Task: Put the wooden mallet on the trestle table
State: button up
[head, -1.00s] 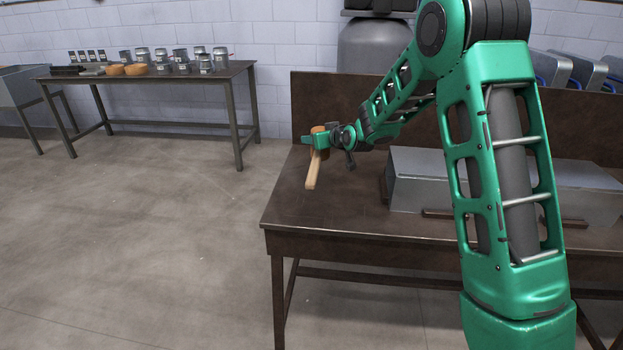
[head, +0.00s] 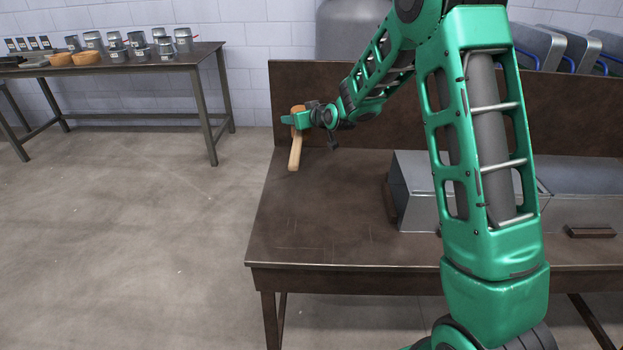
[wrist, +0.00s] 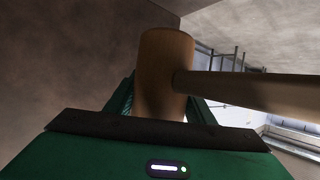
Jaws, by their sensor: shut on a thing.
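The wooden mallet (head: 295,152) is in my gripper (head: 291,119), above the far left part of the brown workbench. Its handle hangs down, slightly tilted, in the head view. In the wrist view the gripper (wrist: 163,105) is shut on the mallet's barrel-shaped head (wrist: 164,70), and the handle (wrist: 250,90) points right. The table at the back left (head: 170,66), dark-topped on metal legs, looks like the trestle table. It stands apart from the mallet, across open floor, and its left end is cut off.
The brown workbench (head: 310,215) has a backboard and carries a grey metal duct (head: 415,190). Open floor (head: 150,230) lies left of the bench.

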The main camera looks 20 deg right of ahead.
jog(key=shift+s+d+f, duration=0.4)
jog(key=shift+s+f, duration=1.25)
jog(key=shift+f, duration=0.05)
jog(key=shift+s+d+f, duration=0.4)
jog(key=shift+s+f, duration=1.2)
jog(key=shift+f, duration=0.1)
jog(key=shift+s+d+f, duration=0.4)
jog(key=shift+s+f, duration=1.25)
jog(key=shift+f, duration=0.05)
jog(key=o, duration=1.5)
jog(key=shift+s, duration=0.1)
jog(key=shift+v, duration=5.95)
